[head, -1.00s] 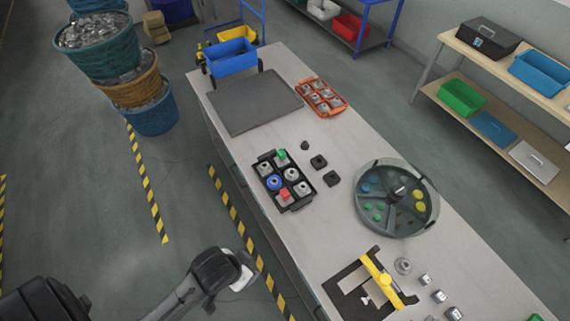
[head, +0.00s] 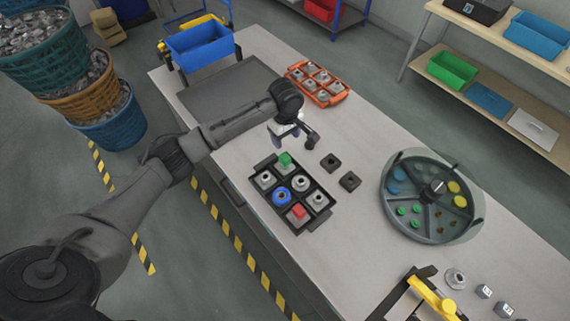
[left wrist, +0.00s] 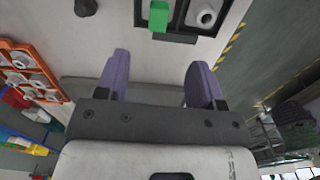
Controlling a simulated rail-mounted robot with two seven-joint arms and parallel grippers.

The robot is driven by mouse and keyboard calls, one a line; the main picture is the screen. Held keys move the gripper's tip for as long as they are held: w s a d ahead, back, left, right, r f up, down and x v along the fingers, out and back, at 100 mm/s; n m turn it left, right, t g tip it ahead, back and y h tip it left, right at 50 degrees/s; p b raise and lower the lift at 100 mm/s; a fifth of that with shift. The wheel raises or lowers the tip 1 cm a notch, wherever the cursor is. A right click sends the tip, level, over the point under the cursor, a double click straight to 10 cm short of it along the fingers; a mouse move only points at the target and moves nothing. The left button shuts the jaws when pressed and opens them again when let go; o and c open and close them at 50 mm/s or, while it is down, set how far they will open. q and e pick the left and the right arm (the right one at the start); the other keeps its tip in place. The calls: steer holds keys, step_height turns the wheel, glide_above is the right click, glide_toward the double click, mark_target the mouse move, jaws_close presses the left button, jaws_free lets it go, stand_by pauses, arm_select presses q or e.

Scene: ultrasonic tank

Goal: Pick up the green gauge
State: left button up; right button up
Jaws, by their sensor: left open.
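The green gauge (head: 285,159) sits in the top corner pocket of a black tray (head: 322,216) on the bench. It also shows at the top of the left wrist view (left wrist: 159,15), beyond my fingers. My left gripper (head: 298,138) is above the bench, just behind the green gauge in the head view. In the left wrist view its two purple fingers (left wrist: 158,68) are spread with nothing between them. The gauge is apart from the fingers. My right gripper is not in view.
The tray also holds a blue-ringed part (head: 281,195), a red-topped part (head: 298,212) and grey parts. Black blocks (head: 349,181) lie to its right. A round sorting dish (head: 432,232), an orange tray (head: 335,98) and a blue bin (head: 200,46) stand on the bench.

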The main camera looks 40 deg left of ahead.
mark_target(285, 157)
arm_select(q)
steer(key=shift+n, duration=0.3)
steer(key=f, duration=0.5)
steer(key=a+f, duration=0.1)
steer(key=f, duration=0.1)
steer(key=shift+w+f, duration=0.25)
steer(key=shift+f, duration=0.15)
steer(key=shift+s+d+f, duration=0.1)
steer(key=shift+d+f, duration=0.05)
steer(key=shift+f, duration=2.6)
steer(key=shift+c, duration=0.3)
steer(key=c, duration=1)
steer(key=shift+o, duration=0.2)
steer(key=shift+r, duration=0.15)
step_height(285, 157, up, 4)
steer(key=shift+r, duration=0.1)
steer(key=w+d+r+b, duration=0.1)
steer(key=w+d+r, duration=0.5)
steer(key=d, duration=0.4)
steer(key=shift+r, duration=0.3)
